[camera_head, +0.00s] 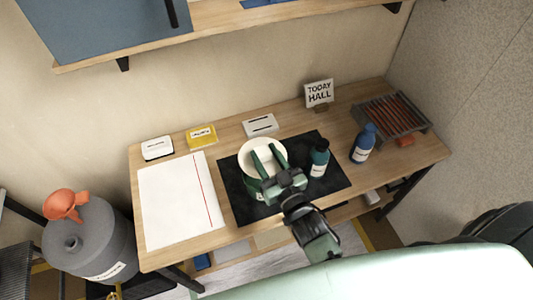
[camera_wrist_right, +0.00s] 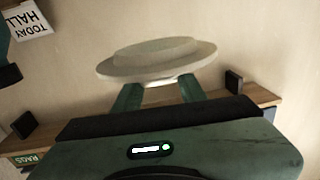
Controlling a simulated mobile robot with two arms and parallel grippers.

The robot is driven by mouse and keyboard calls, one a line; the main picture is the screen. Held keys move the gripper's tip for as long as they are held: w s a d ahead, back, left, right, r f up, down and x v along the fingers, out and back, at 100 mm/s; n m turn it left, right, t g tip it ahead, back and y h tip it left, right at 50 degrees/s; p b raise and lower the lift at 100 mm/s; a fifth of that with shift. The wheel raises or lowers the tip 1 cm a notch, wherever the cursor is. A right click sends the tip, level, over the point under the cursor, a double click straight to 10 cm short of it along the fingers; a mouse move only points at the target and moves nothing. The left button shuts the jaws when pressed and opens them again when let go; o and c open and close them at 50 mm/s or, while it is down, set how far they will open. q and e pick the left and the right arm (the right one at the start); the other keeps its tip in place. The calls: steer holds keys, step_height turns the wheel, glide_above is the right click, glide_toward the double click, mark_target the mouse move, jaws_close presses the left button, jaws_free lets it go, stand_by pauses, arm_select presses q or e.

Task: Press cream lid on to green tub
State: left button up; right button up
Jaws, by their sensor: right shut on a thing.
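The cream lid (camera_head: 263,152) is a round disc; in the right wrist view it (camera_wrist_right: 157,66) shows edge-on, with a wide rim and a narrower round part. My right gripper (camera_head: 268,160) is shut on the lid, and its two green fingers (camera_wrist_right: 156,92) reach it in the wrist view. The green tub (camera_head: 254,191) stands on the black mat, mostly hidden under the lid and gripper. In the wrist view only wall shows beside the lid's narrower part, so the lid looks held above the tub. My left gripper is not in view.
The black mat (camera_head: 330,181) lies under the tub; a white sheet (camera_head: 175,205) is left. A sign (camera_head: 319,93), small boxes (camera_head: 201,135) and a rack (camera_head: 391,115) line the back. A shelf (camera_head: 210,28) overhangs.

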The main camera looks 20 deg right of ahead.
mark_target(266, 167)
steer(key=shift+d, duration=0.25)
steer(key=shift+a+r, duration=0.1)
steer(key=shift+a, duration=0.35)
steer(key=shift+d, duration=0.15)
steer(key=shift+d+f, duration=0.1)
steer(key=shift+f, duration=0.15)
steer(key=shift+f+b, duration=0.55)
steer(key=shift+f, duration=0.1)
steer(key=shift+f+b, duration=0.3)
steer(key=shift+f, duration=0.1)
step_height(266, 167, down, 3)
steer(key=shift+b, duration=1.15)
steer(key=shift+f, duration=0.2)
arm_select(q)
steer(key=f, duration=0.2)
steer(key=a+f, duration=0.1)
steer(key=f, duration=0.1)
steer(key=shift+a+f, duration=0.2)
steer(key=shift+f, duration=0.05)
